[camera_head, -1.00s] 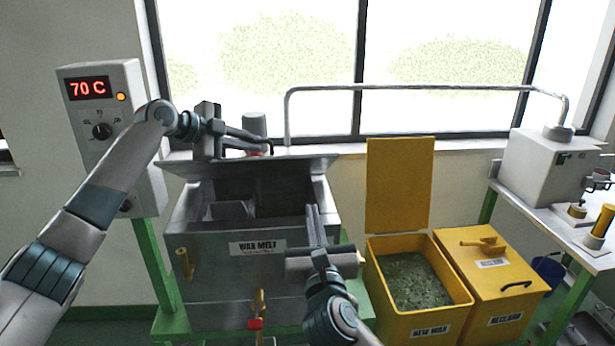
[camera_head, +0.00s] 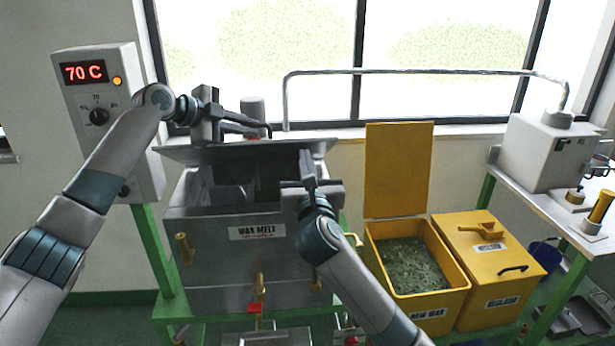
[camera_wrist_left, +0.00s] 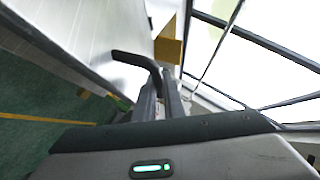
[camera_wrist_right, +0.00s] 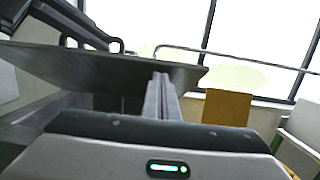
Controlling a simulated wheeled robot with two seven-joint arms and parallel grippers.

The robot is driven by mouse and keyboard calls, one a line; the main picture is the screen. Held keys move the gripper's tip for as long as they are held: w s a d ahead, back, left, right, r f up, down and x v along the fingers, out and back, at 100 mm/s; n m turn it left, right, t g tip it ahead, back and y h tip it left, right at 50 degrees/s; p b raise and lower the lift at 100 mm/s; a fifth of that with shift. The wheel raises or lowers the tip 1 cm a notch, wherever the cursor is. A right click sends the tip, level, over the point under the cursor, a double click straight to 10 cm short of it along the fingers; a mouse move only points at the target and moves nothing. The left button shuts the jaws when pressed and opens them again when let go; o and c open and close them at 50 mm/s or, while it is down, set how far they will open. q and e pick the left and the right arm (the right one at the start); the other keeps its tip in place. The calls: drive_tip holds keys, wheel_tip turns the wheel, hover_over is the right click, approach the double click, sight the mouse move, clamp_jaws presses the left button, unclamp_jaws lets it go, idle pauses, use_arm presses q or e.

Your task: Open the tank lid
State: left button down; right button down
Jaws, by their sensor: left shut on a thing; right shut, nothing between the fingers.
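The grey wax melt tank (camera_head: 205,238) stands at the middle left of the head view. Its lid (camera_head: 245,152) is raised and tilted at the back, with the dark tank opening visible below it. My left gripper (camera_head: 262,130) is above and behind the lid, shut on the black lid handle (camera_wrist_left: 135,60). My right gripper (camera_head: 306,155) is shut and empty, its fingers pointing up at the lid's right part. In the right wrist view its fingertips (camera_wrist_right: 161,78) overlap the lid (camera_wrist_right: 100,68); I cannot tell whether they touch.
A control box (camera_head: 115,130) reading 70 C stands left of the tank. An open yellow new wax bin (camera_head: 430,303) and a closed yellow reclaim bin (camera_head: 495,262) stand to the right. A metal pipe (camera_head: 420,72) runs along the window. A bench with a machine (camera_head: 540,155) is far right.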

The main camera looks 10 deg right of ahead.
drive_tip(key=shift+w+r, duration=0.4)
drive_tip(key=shift+r, duration=0.2)
